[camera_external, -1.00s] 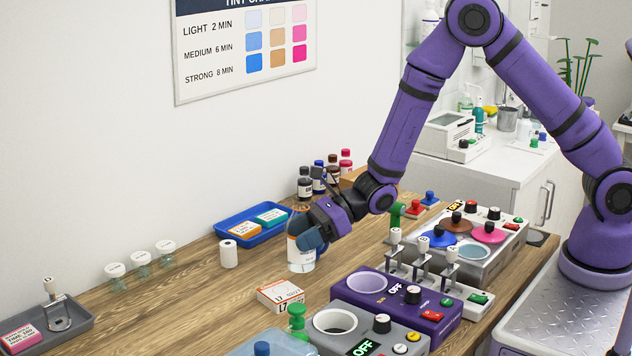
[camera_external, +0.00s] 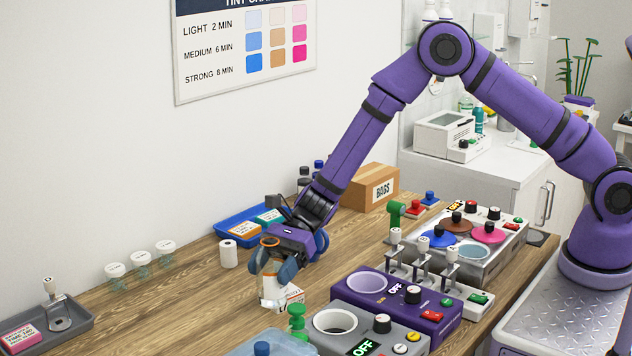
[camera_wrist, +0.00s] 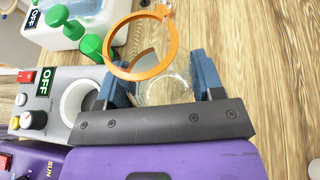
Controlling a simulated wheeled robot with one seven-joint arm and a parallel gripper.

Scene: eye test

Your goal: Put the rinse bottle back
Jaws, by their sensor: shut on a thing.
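A clear bottle with an orange ring at its top (camera_external: 272,289) is held in my gripper (camera_external: 275,266), left of centre in the external view. I take it for the rinse bottle; no writing on it is readable. My gripper is shut on it, with blue fingers on both sides of its body. In the wrist view the bottle (camera_wrist: 163,92) sits between the two fingers (camera_wrist: 160,78) and its orange ring faces the camera. I cannot tell whether its base touches the table.
The purple warmer (camera_external: 350,297) and grey warmer (camera_external: 345,343) stand to the right, the green-knobbed tub (camera_external: 262,345) in front. The blue tray (camera_external: 228,222) and white roll (camera_external: 228,254) are behind left.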

